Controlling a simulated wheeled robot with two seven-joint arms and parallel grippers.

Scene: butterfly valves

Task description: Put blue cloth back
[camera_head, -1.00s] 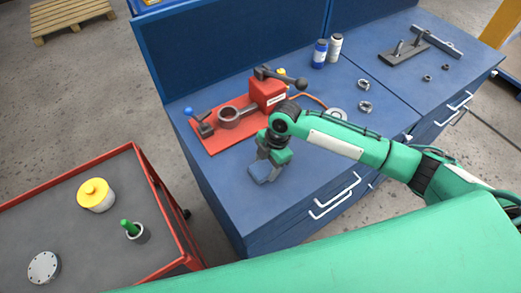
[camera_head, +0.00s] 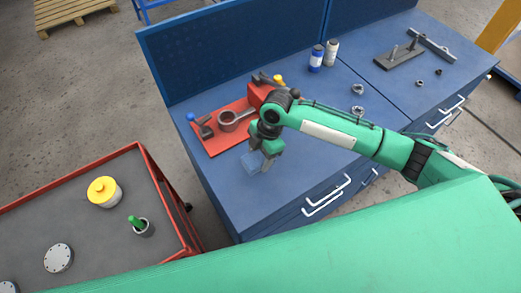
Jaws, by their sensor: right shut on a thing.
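The blue cloth (camera_head: 251,162) is a small folded blue piece on the blue workbench top (camera_head: 310,165), just in front of the red fixture plate. My right gripper (camera_head: 259,160) points down at the cloth, shut on it, at or very near the bench surface. The fingers and the arm hide part of the cloth, and I cannot tell whether it touches the bench. My left gripper is not in view.
Blue and white bottles (camera_head: 316,58) stand at the back. A red-rimmed cart (camera_head: 165,182) at left carries a yellow-topped can (camera_head: 103,191) and a green-handled item in a cup (camera_head: 139,226).

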